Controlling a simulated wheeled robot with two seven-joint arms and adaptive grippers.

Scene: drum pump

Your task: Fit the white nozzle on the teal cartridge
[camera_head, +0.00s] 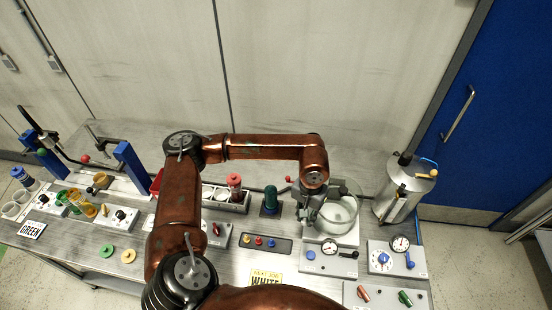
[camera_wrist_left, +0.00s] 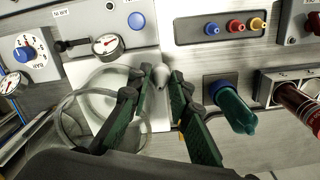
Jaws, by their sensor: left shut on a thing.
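My left gripper (camera_head: 312,212) is over the right part of the bench, its fingers pointing down. In the left wrist view, its green fingers (camera_wrist_left: 160,85) are shut on a small pale nozzle (camera_wrist_left: 160,74) held between the tips. The nozzle is hidden by the gripper in the head view. The teal cartridge (camera_head: 270,200) stands upright in a dark holder, left of the gripper and apart from it. It also shows in the left wrist view (camera_wrist_left: 234,110), right of the fingers. My right gripper is not in view.
A clear round vessel (camera_head: 341,214) stands right beside the gripper. A rack with a red-brown cartridge (camera_head: 235,187) is left of the teal one. A metal drum (camera_head: 405,188) stands at the right end.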

